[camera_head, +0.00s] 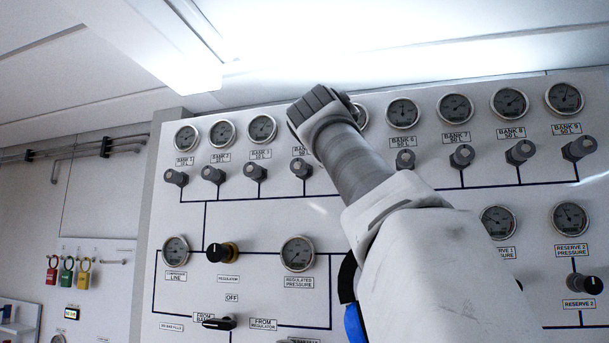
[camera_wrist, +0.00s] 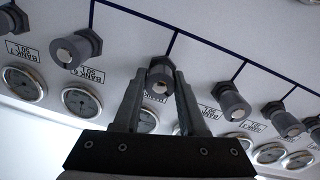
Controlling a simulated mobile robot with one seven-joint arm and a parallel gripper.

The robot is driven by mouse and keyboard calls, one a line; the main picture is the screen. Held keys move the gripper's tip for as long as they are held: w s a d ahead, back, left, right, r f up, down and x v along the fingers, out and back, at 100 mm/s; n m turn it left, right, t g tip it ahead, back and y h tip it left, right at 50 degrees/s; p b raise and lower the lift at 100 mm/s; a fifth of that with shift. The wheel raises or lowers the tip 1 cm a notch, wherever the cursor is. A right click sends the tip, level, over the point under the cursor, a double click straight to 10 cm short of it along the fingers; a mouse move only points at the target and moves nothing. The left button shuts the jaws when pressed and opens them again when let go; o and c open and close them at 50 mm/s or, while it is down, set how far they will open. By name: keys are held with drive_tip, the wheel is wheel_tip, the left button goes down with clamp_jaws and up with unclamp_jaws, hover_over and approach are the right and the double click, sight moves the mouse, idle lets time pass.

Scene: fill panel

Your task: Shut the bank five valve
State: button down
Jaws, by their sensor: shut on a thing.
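In the upside-down wrist view, the bank five valve is a grey knob (camera_wrist: 160,66) on the white panel, third in the row from the picture's left. In the head view my arm and wrist cover the bank five valve and the fingers.
Neighbouring knobs of bank 4 (camera_head: 301,168) and bank 6 (camera_head: 405,159) stick out on both sides. Gauges (camera_head: 403,112) line the panel top. Lower are a regulator knob (camera_head: 222,252), a black selector handle (camera_head: 219,323) and the reserve 2 knob (camera_head: 585,283). Coloured padlocks (camera_head: 67,272) hang left.

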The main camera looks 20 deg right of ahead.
drive_tip(key=m, duration=0.6)
drive_tip(key=shift+w+f+m, duration=0.1)
drive_tip(key=shift+m, duration=0.2)
drive_tip(key=m, duration=0.5)
drive_tip(key=shift+g, duration=0.3)
drive_tip(key=shift+y, duration=0.3)
drive_tip(key=shift+c, duration=2.3)
unclamp_jaws()
drive_tip(key=f+b+v, duration=0.1)
drive_tip(key=b+v, duration=0.3)
drive_tip(key=v, duration=1.3)
drive_tip(key=shift+s+r+b, duration=0.25)
drive_tip(key=shift+r+b, duration=0.05)
drive_tip(key=shift+r, duration=0.15)
